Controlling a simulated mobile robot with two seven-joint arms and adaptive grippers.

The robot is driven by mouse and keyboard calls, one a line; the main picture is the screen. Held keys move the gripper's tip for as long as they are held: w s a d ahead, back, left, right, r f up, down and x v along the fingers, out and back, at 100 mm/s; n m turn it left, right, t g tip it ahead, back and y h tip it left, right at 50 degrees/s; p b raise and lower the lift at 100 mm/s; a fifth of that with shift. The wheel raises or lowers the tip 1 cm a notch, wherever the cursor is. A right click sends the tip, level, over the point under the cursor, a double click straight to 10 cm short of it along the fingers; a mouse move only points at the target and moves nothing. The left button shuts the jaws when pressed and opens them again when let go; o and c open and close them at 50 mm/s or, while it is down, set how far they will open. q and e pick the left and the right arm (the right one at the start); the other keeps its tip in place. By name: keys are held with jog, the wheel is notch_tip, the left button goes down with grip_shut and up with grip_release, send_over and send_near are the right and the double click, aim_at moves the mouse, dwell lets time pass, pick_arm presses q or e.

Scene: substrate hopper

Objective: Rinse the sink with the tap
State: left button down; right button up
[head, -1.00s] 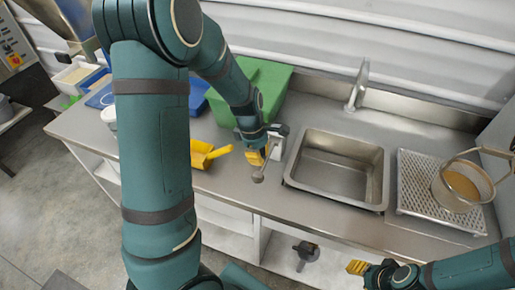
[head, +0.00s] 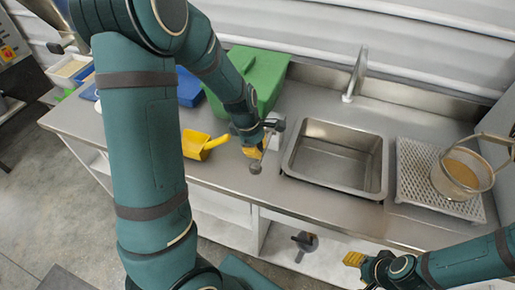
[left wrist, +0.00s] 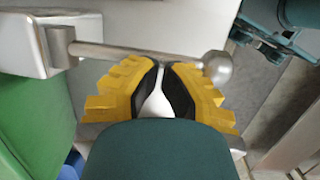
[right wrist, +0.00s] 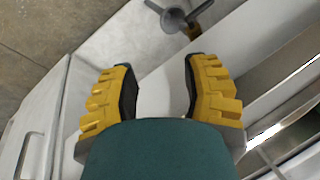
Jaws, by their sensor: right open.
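The steel sink (head: 337,178) is an empty-looking basin in the counter, with no water visible. The tap (head: 356,72) stands behind it, and I see no stream from it. A white box (head: 274,124) left of the sink carries a metal lever with a ball end (head: 256,168). In the left wrist view the lever (left wrist: 140,52) crosses in front of my left gripper (left wrist: 163,66). Its fingertips are nearly together, at or very near the lever; contact is unclear. My right gripper (right wrist: 157,75) is open and empty, low in front of the counter (head: 354,259).
A perforated drain tray (head: 412,185) with a sieve or pot (head: 462,174) stands right of the sink. A yellow scoop (head: 197,144) and a green bin (head: 262,75) are on the left. A dark valve-like object (head: 304,243) is under the counter, also in the right wrist view (right wrist: 172,18).

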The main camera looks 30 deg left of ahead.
pick_arm(q)
jog(key=shift+s+f+t+y+b, duration=0.1)
jog(key=shift+f+t+y+b, duration=0.2)
jog(key=shift+f+t+b, duration=0.8)
jog(key=shift+f+b, duration=0.6)
jog(key=shift+f, duration=0.4)
pick_arm(e)
jog(key=f, duration=0.2)
jog(key=s+f, duration=0.1)
jog(key=shift+s+a+f, duration=0.1)
jog(key=shift+s+f, duration=0.05)
jog(key=shift+f, duration=0.2)
pick_arm(q)
jog(key=shift+f, duration=0.15)
dwell(0.3)
dwell(0.7)
